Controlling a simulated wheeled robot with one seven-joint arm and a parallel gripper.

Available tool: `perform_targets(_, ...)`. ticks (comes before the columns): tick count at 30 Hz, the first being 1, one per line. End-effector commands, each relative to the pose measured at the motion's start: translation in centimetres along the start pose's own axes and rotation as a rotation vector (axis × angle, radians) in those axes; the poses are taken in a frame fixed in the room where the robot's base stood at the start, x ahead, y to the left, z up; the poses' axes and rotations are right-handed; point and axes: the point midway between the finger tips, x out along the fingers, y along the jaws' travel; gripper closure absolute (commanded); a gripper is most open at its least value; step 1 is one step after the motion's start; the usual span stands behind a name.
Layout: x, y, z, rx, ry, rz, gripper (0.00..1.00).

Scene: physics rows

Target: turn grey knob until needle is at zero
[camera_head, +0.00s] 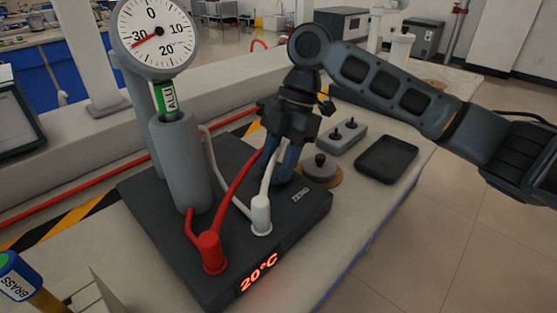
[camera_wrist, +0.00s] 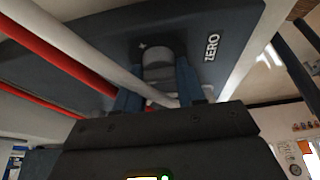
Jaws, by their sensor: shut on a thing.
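The round white dial gauge (camera_head: 152,58) stands at the upper left of the head view, with 0 at its top. Its red needle (camera_head: 146,40) points to the lower left, close to the 30 mark and away from 0. My gripper (camera_head: 281,168) reaches down to the dark base (camera_head: 145,195) beside the ZERO label (camera_head: 300,194). In the wrist view, my gripper's blue fingers (camera_wrist: 158,78) are shut on the grey knob (camera_wrist: 158,55), one on each side. In the head view the fingers mostly hide the knob.
A red hose (camera_head: 239,190) and a white hose (camera_head: 233,200) run close to my gripper. A green ALU sample (camera_head: 164,97) sits under the gauge in a grey cylinder (camera_head: 184,165). A black tray (camera_head: 386,159) and a switch box (camera_head: 342,136) lie to the right.

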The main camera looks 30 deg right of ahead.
Motion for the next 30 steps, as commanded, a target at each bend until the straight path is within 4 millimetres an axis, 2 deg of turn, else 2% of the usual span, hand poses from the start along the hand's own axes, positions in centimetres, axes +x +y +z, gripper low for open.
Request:
perform_targets(14,-0.14,-0.13,-0.15,0.077,0.004,0.03,0.92)
perform_targets(30,-0.23,-0.42,-0.32,0.506,0.005,0.207,0.92)
